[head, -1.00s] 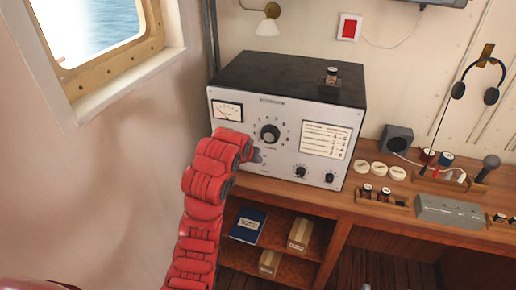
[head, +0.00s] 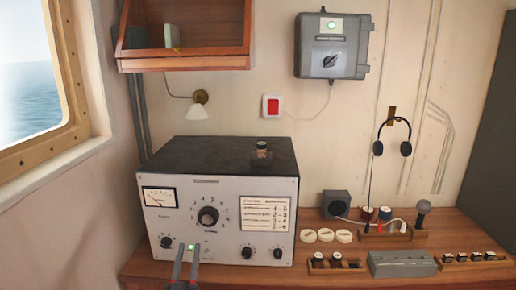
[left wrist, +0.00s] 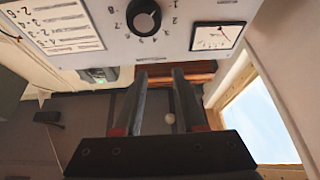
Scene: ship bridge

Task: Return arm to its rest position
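My left gripper (head: 187,255) shows at the bottom of the head view, with two dark fingers pointing up in front of the lower panel of a grey radio set (head: 170,218). In the left wrist view the gripper (left wrist: 160,74) is open, its fingers apart with nothing between them. The radio panel (left wrist: 190,30) shows upside down beyond the fingertips there. A small green light (head: 191,246) glows on the panel between the fingertips in the head view. Whether the fingers touch the panel cannot be told. The rest of my left arm is out of the head view. My right gripper is not in view.
A wall shelf (head: 185,62) and a wall box (head: 333,45) hang above. A window is at left.

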